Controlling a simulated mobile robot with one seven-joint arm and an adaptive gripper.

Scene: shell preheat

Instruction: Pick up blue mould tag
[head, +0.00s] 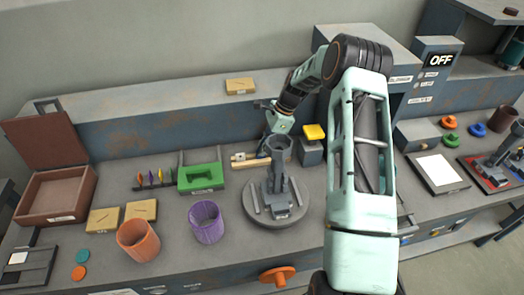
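A blue round piece (478,130) lies on the bench at the right, beside a green one (450,140) and an orange one (448,122). I cannot tell whether it is the blue mould tag; no label on it is readable. My gripper (266,146) is far to its left, low behind the grey round stand. Its fingers are small, dark and partly hidden, so I cannot tell whether they are open or shut. A pale wooden piece with a bluish part (246,160) lies close by the fingers; contact is unclear.
A yellow-topped block (314,132) stands right of the gripper. A white-topped panel (439,170) lies farther right.

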